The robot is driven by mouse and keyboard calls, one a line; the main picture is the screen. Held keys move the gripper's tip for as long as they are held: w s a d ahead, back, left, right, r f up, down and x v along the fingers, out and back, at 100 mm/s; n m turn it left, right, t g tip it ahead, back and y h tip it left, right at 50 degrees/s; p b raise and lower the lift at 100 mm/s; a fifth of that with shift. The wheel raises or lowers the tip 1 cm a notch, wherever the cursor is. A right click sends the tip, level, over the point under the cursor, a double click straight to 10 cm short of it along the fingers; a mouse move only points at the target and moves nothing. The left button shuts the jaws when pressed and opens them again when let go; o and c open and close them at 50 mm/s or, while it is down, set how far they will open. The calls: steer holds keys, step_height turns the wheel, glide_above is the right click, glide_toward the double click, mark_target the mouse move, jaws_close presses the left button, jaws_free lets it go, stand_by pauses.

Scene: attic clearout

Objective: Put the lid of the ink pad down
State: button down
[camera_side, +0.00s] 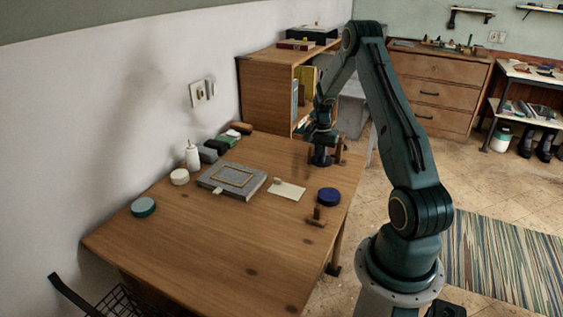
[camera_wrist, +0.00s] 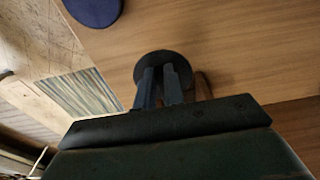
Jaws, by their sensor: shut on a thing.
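The ink pad (camera_side: 329,197) is a round, dark blue disc on the right part of the wooden table. Its blue top also shows at the upper left of the wrist view (camera_wrist: 92,8). My gripper (camera_side: 321,148) is beyond the ink pad, near the table's far right edge. It is shut on a round, dark lid (camera_side: 321,160). In the wrist view the lid (camera_wrist: 163,63) lies flat under the fingertips, apart from the ink pad. I cannot tell whether the lid touches the table.
A wooden-handled stamp (camera_side: 317,217) stands in front of the ink pad, and a wooden piece shows close beside my gripper. A cream card (camera_side: 287,191) and grey book (camera_side: 222,184) lie left. A white bottle (camera_side: 193,158) stands behind. The table's front is clear.

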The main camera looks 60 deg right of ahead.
mark_target(319, 164)
steer(key=shift+f, duration=3.45)
steer(key=shift+f, duration=0.1)
steer(key=c, duration=1.5)
jaws_free()
steer(key=r, duration=0.8)
steer(key=a+r, duration=0.1)
steer(key=r, duration=0.3)
steer(key=shift+r, duration=0.15)
